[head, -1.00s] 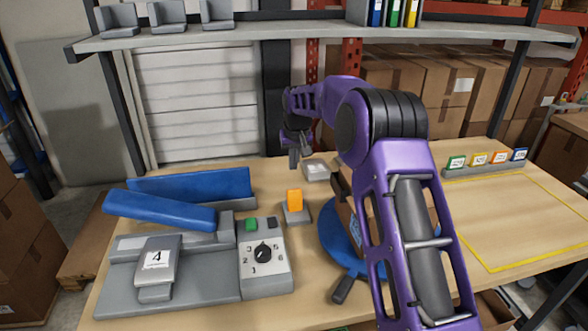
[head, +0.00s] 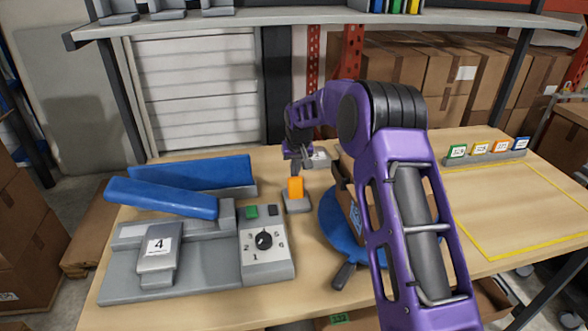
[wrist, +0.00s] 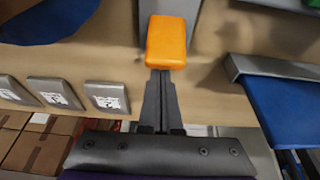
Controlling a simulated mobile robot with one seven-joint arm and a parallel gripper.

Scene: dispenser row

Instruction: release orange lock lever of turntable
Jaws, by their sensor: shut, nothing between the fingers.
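The orange lock lever (head: 295,187) stands upright on a small grey base (head: 297,205), just left of the turntable. The blue round turntable (head: 335,238) is partly hidden behind my arm and carries a brown box (head: 355,218). My gripper (head: 297,168) is shut and empty, pointing down right above and behind the lever. In the wrist view the lever (wrist: 166,42) lies straight beyond the shut fingertips (wrist: 160,75). The fingertips look very close to it; I cannot tell whether they touch.
Left of the lever are a dial panel (head: 265,255) and a blue trough (head: 195,172). A dark handle (head: 343,276) sticks out at the turntable's front. A yellow-outlined area (head: 500,215) at the right is clear.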

